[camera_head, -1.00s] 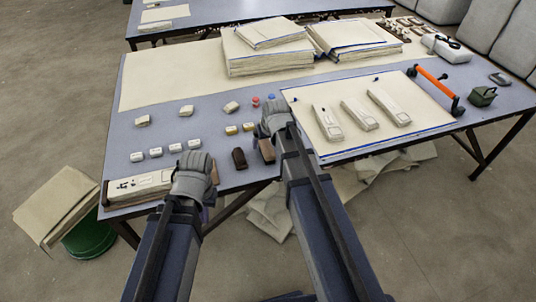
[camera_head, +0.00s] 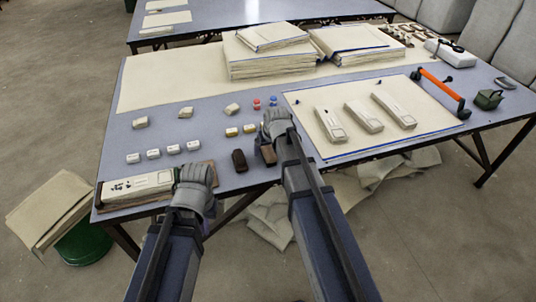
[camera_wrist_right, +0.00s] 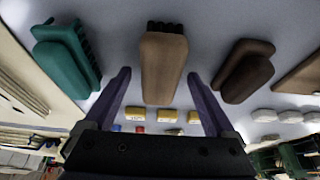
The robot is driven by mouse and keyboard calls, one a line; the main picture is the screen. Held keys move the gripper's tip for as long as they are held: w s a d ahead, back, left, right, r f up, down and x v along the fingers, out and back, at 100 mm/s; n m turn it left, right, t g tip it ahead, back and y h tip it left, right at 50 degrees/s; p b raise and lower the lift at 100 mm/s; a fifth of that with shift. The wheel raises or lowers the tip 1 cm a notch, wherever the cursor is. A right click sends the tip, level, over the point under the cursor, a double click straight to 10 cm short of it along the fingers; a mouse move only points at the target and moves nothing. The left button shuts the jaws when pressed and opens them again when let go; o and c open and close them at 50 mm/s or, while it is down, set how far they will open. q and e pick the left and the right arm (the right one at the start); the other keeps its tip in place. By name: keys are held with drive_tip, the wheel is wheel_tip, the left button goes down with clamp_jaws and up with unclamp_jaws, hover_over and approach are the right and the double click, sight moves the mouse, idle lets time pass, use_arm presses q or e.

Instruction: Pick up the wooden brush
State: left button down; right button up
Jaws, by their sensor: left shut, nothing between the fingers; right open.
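The wooden brush (camera_wrist_right: 163,62), a mid-brown block with dark bristles at one end, lies on the table in the right wrist view. In the head view it shows in part (camera_head: 268,154), just below my right gripper (camera_head: 276,122), whose hand hides the rest. The right gripper is open; in the wrist view its two fingers stand on either side of the brush with gaps, not gripping it. My left gripper (camera_head: 195,176) is shut and empty near the table's front left, in front of a brown flat piece (camera_head: 208,165).
A dark brown block (camera_head: 239,160) lies left of the brush, and a teal brush (camera_wrist_right: 65,57) on its other side. Small white (camera_head: 173,149) and yellow blocks (camera_head: 232,132) lie nearby. A cream board with long boxes (camera_head: 364,117) is to the right.

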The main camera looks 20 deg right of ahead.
drive_tip(key=shift+f, duration=0.3)
idle(0.5)
clamp_jaws()
idle(0.6)
